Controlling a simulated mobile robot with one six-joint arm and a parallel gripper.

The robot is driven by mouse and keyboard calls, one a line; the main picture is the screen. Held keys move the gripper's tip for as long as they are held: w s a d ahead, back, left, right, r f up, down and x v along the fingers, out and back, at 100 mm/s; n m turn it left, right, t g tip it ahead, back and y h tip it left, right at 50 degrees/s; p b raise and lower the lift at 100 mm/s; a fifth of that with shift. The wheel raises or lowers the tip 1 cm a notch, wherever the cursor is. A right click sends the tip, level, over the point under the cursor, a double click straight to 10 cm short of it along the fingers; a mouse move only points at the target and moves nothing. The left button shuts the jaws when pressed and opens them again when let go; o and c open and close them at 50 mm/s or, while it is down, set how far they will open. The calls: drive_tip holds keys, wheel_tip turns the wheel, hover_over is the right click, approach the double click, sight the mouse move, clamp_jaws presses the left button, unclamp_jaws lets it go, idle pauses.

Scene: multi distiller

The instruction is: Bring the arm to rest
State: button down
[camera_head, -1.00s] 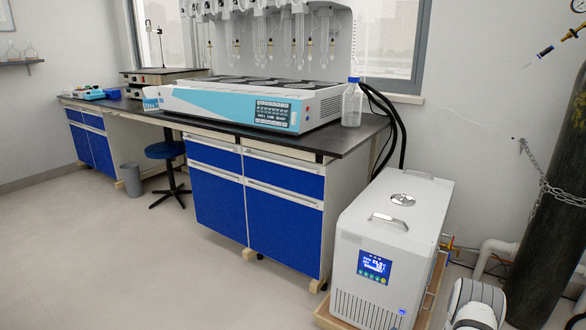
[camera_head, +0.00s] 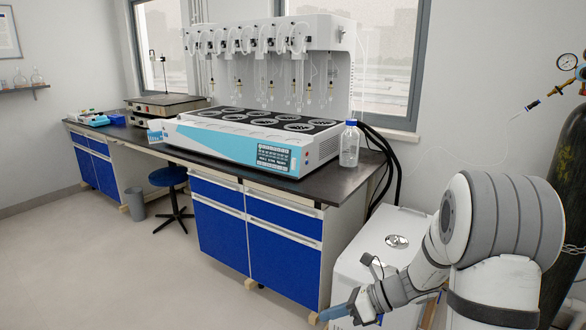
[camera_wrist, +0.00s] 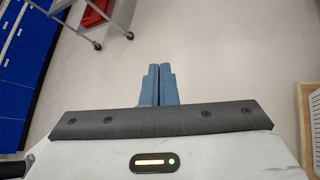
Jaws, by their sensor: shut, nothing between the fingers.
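My gripper (camera_head: 334,313) shows at the bottom of the head view, low in front of the white chiller unit (camera_head: 368,262). My white and grey arm fills the lower right and hides much of the chiller. In the wrist view my gripper's two blue fingers (camera_wrist: 159,84) lie together with nothing between them, over bare floor. The fingers appear to touch nothing.
A lab bench (camera_head: 345,172) with blue drawers carries a multi-position distiller (camera_head: 228,145) and a clear bottle (camera_head: 349,146). A stool (camera_head: 168,177) stands by it. A dark gas cylinder (camera_head: 568,200) is at the right. The wrist view shows a wheeled cart (camera_wrist: 75,31) and open floor.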

drive_tip(key=s+d+r+n+h+p, duration=0.3)
drive_tip(key=s+r+n+h+p, duration=0.3)
drive_tip(key=s+r+n, duration=0.3)
drive_tip(key=s+d+r+n+t+h+p, duration=0.1)
drive_tip(key=s+d+r+n+h+p, duration=0.2)
drive_tip(key=r+n, duration=1.3)
drive_tip(key=s+h+p, duration=0.2)
drive_tip(key=s+p, duration=0.3)
drive_tip(key=s, duration=0.2)
drive_tip(key=shift+h, duration=0.4)
